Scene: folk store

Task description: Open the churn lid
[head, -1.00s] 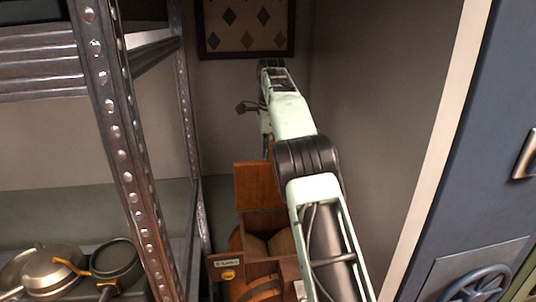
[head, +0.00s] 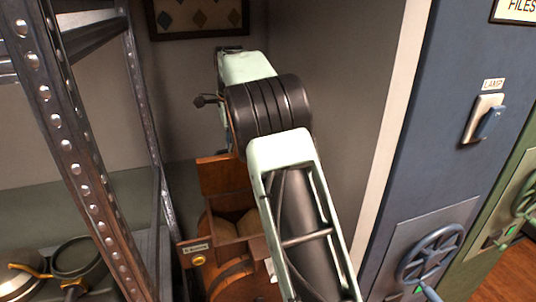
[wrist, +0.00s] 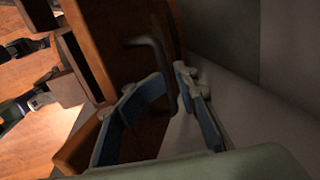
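The churn (head: 232,272) is a wooden barrel with a box-like top, low in the head view beside my arm. Its wooden lid (head: 223,176) stands raised at the back of the top, and the opening shows below it. In the wrist view a dark bent handle (wrist: 152,50) lies against a wooden panel, probably the lid (wrist: 110,28). My gripper (wrist: 160,90) is open, its two fingers apart, with the handle's lower part between or just beyond them. I cannot tell if they touch it. The fingertips are hidden in the head view.
A metal shelf rack (head: 72,130) with pans (head: 80,258) stands at the left, close to the churn. A grey wall (head: 345,90) is close behind and right of my arm. A blue cabinet (head: 440,150) with a lamp switch (head: 484,118) and handwheel (head: 432,252) is at the right.

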